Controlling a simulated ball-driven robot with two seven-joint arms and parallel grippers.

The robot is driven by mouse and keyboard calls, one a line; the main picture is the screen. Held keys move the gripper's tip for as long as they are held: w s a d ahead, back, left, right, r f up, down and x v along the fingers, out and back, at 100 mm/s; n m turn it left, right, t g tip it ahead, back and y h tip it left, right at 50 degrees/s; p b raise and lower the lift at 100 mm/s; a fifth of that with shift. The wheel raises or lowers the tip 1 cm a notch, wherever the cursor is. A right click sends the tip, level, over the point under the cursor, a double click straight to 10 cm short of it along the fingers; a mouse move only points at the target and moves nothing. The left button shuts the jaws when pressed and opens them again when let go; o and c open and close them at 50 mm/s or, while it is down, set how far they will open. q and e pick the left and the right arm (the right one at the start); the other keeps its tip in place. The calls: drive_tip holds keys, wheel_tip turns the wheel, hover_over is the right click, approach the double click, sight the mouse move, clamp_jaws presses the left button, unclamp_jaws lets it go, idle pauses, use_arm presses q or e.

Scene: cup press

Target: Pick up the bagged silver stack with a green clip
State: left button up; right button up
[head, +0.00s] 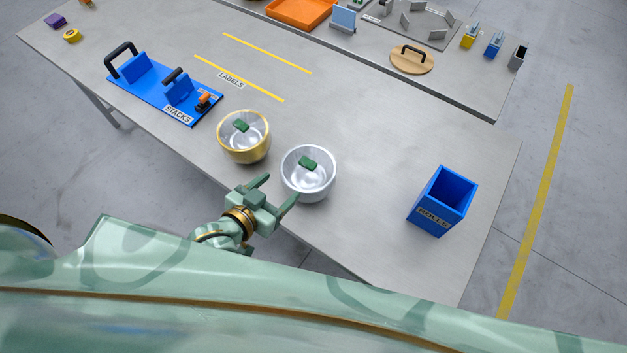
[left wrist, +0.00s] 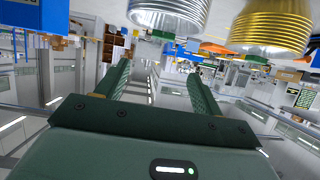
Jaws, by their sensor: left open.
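The silver stack (head: 309,182) stands on the table near its front edge, round and shiny with a green clip (head: 308,163) on top. A gold stack (head: 243,145) with a green clip (head: 240,126) stands to its left, a small gap apart. My left gripper (head: 277,194) is open and empty at the near side of the silver stack, its fingers apart. In the left wrist view the gripper (left wrist: 158,75) shows two spread fingers with nothing between them. The silver stack (left wrist: 170,14) and the gold stack (left wrist: 270,22) show at the top of that view. My right gripper is not seen.
A blue bin (head: 441,202) labelled ROLLS stands at the right of the table. A blue rack (head: 150,88) labelled STACKS lies at the left. Yellow lines mark a LABELS area (head: 231,79). The table between the silver stack and the bin is clear.

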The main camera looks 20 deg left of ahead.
use_arm(q)
drive_tip(key=b, duration=0.1)
approach(311, 158)
drive_tip(key=f, duration=0.1)
drive_tip(key=b+x, duration=0.1)
drive_tip(key=x, duration=0.4)
drive_tip(key=shift+w, duration=0.3)
drive_tip(key=shift+w+f, duration=0.3)
drive_tip(key=shift+w, duration=0.15)
drive_tip(key=b+x, duration=0.1)
drive_tip(key=x, duration=0.3)
drive_tip(key=shift+f, duration=0.15)
drive_tip(key=shift+w+d+f, duration=0.1)
drive_tip(key=shift+w, duration=0.25)
drive_tip(key=shift+s, duration=0.1)
drive_tip(key=shift+c, duration=0.9)
drive_tip(key=c, duration=1.2)
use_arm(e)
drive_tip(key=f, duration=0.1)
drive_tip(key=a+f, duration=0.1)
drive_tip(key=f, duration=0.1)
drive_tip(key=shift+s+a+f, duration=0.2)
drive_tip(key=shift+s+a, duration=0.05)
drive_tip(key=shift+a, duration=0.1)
